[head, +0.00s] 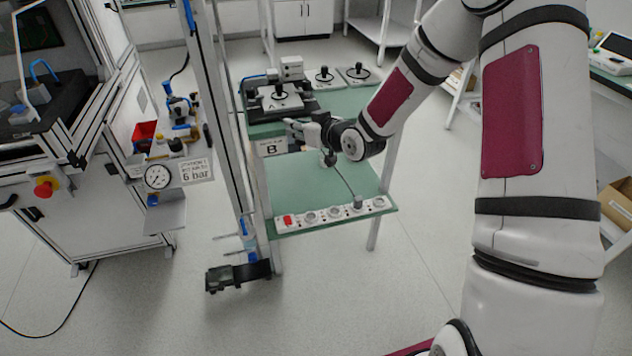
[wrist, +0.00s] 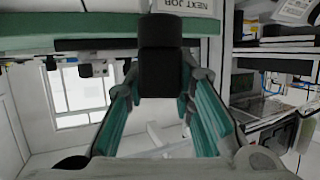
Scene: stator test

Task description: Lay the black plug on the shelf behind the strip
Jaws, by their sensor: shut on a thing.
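The black plug (wrist: 160,60) is between the fingertips of my gripper (wrist: 160,82) in the wrist view, a dark block filling the gap. In the head view my gripper (head: 294,127) reaches left, above the rear of the lower green shelf (head: 290,185), near the upper surface's front edge; the held plug is not clear there. The white strip (head: 335,213) lies along the shelf's front edge, with a red switch at its left end. A grey plug (head: 358,203) stands on the strip's right part, with a dark cord running back from it.
The upper green surface (head: 345,101) holds a black fixture (head: 280,98) and round black-knobbed parts. A "NEXT JOB B" label (head: 271,147) hangs on its front edge. A frame post (head: 225,120) stands left of the shelf. The shelf's left middle is bare.

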